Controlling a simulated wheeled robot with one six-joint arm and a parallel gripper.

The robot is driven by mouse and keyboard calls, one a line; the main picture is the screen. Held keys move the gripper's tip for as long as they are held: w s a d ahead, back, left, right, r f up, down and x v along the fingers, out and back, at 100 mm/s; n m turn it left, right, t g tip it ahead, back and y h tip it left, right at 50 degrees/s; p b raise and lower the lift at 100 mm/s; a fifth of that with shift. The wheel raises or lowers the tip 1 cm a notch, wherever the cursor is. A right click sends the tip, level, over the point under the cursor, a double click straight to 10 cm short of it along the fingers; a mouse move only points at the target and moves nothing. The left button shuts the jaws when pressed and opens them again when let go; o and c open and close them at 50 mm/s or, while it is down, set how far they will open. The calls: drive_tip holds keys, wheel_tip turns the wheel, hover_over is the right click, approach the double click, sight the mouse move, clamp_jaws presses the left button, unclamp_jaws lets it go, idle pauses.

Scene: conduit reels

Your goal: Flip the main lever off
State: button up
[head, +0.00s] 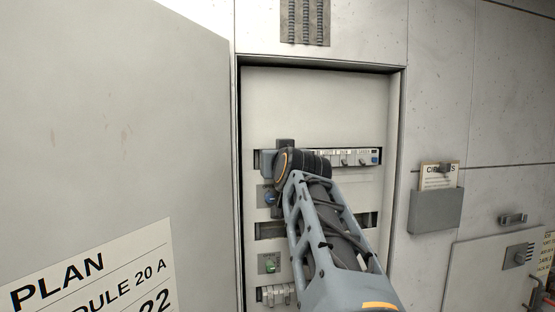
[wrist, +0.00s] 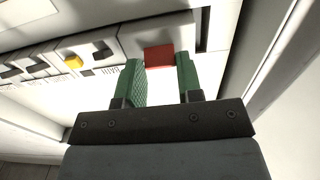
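The main lever (wrist: 158,55), a red block on a white breaker housing, shows in the wrist view. My gripper (wrist: 160,72) has two green fingers standing apart, with the red lever just beyond or between their tips. I cannot tell whether either finger touches it. In the head view my arm's dark wrist is in front of the left part of the top breaker row (head: 345,157), and the red lever and the fingertips are hidden there.
Smaller switches, one yellow (wrist: 73,62), sit left of the lever in the wrist view. The open cabinet door (head: 130,130) stands at the left. A green button (head: 271,266) is lower on the panel. A grey card holder (head: 435,212) hangs on the right wall.

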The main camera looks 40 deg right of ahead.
drive_tip(key=c, duration=0.4)
wheel_tip(320, 180, down, 2)
drive_tip(key=t+h+b, duration=0.2)
drive_tip(key=t+b, duration=0.2)
drive_tip(key=b, duration=1.5)
drive_tip(key=shift+s+f+t, duration=0.1)
drive_tip(key=shift+f+t, duration=0.05)
drive_tip(key=shift+t, duration=0.25)
drive_tip(key=shift+h+b, duration=0.3)
drive_tip(key=shift+b, duration=0.2)
drive_tip(key=shift+a+r, duration=0.1)
drive_tip(key=shift+r, duration=0.15)
drive_tip(key=o, duration=0.9)
drive_tip(key=shift+f, duration=0.1)
